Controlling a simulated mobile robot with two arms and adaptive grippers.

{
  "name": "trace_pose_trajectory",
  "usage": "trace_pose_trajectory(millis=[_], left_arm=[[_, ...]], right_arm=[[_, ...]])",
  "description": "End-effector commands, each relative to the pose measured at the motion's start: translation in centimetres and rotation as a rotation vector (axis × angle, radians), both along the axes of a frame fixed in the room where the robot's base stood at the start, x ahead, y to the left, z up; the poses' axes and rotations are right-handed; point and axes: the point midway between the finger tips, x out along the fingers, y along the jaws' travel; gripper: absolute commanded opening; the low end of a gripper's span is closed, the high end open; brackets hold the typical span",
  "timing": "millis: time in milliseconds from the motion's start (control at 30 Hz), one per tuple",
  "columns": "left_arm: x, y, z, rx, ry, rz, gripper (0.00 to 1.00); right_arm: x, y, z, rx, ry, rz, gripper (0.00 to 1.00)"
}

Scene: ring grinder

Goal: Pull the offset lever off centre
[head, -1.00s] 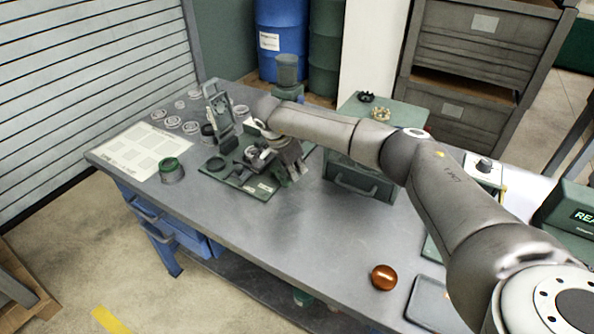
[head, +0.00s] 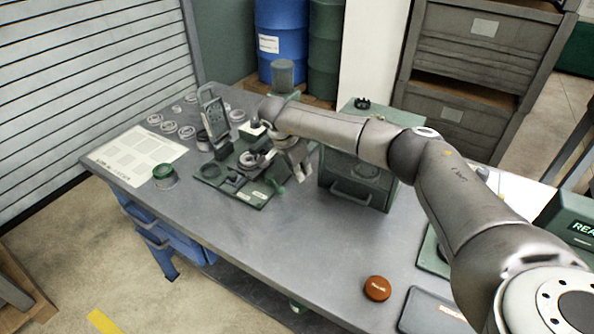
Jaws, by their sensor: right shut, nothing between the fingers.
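The grinder fixture stands on a green base plate (head: 208,177) at the left-middle of the bench. It carries a round ring seat (head: 250,160) and an upright grey-green panel (head: 216,122). A small green lever-like part (head: 278,188) shows at the plate's right end; I take it for the offset lever, but it is too small to be sure. My right gripper (head: 302,175) is shut and empty, pointing down just right of this part. I cannot tell whether they touch. My right wrist hides part of the fixture's back. My left gripper is out of view.
A green drawer cabinet (head: 356,187) stands close right of my right gripper. Several rings (head: 187,132) and a paper sheet (head: 133,155) lie at left, with a green-rimmed cup (head: 165,177). An orange-brown round piece (head: 377,288) is near the front edge. The bench's front middle is clear.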

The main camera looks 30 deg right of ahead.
Motion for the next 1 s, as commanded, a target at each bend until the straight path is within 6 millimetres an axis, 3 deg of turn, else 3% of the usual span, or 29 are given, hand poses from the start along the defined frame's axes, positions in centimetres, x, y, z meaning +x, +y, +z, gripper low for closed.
trace_pose_trajectory(millis=[267,500,667,1000], left_arm=[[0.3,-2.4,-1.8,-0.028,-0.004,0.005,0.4],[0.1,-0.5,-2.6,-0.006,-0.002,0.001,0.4],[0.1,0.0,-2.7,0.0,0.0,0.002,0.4],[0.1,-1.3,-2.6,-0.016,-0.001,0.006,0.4]], right_arm=[[0.0,2.0,5.0,0.002,-0.005,0.003,0.0],[-0.2,3.2,8.5,0.0,-0.002,0.0,0.0],[-0.2,3.5,9.3,0.001,0.0,-0.001,0.0],[-0.3,3.5,9.4,0.001,0.0,0.0,0.0]])
